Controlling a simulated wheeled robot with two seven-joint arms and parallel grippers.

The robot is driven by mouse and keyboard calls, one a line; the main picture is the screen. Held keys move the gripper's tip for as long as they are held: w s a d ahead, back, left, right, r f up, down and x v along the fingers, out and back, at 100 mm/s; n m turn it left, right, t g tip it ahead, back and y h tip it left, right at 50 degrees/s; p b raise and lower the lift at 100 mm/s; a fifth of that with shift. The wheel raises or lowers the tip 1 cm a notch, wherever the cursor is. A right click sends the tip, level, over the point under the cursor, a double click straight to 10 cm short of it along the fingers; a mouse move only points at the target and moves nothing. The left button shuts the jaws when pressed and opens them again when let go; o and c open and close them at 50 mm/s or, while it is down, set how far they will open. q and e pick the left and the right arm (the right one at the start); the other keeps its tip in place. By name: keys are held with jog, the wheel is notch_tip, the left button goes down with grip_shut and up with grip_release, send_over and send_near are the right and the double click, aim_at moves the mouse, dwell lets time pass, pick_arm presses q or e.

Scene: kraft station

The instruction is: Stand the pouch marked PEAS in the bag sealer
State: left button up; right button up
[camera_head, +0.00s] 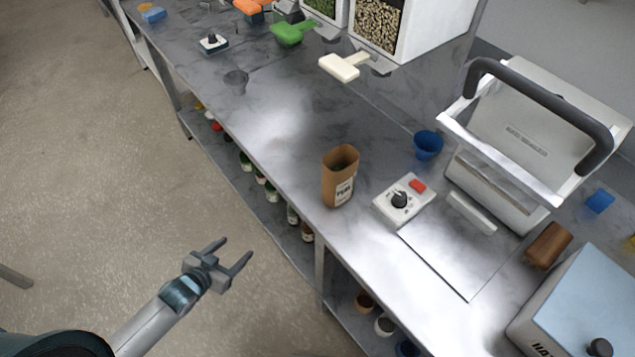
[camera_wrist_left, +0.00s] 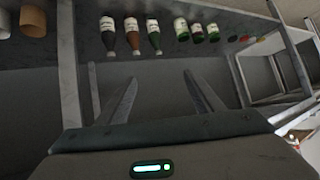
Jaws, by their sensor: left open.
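A brown kraft pouch (camera_head: 339,178) with an open top and a white label stands upright on the metal counter; the label is too small to read surely, and something green shows inside. The bag sealer (camera_head: 535,130) is the white machine with a large black handle at the right, its upper part raised. A control box (camera_head: 403,199) with a black knob and red button sits in front of it. My left gripper (camera_head: 238,251) is open and empty, out over the floor in front of the counter, apart from the pouch. The left wrist view shows its two fingers (camera_wrist_left: 160,95) with nothing between them.
A blue cup (camera_head: 428,145) stands between pouch and sealer. A brown block (camera_head: 547,245) and a light blue machine (camera_head: 580,310) are at the right. Scoops (camera_head: 343,66) lie by the bins at the back. Several bottles (camera_wrist_left: 132,36) are on the lower shelf.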

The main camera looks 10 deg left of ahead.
aim_at(325, 181)
pick_arm(q)
jog(key=w+d+r+m+t+h, duration=0.15)
jog(key=d+r, duration=0.25)
jog(key=r, duration=0.5)
jog(key=d+r+m+h, duration=0.1)
jog(key=d+r+h, duration=0.15)
jog(key=r, duration=0.55)
jog(key=s+d+r+m+h, duration=0.1)
jog(key=s+d+r, duration=0.3)
jog(key=r, duration=0.5)
jog(key=s+d+r+m+h, duration=0.1)
jog(key=s+d+r+h, duration=0.2)
jog(key=r, duration=0.6)
jog(key=shift+s+d+r+h, duration=0.35)
jog(key=shift+s+d, duration=0.25)
jog(key=shift+d, duration=0.5)
pick_arm(e)
jog(key=shift+d+f, duration=0.1)
jog(key=shift+d, duration=0.05)
pick_arm(q)
jog(key=shift+w+g, duration=0.1)
jog(key=shift+g, duration=0.15)
pick_arm(e)
jog(key=shift+f, duration=0.1)
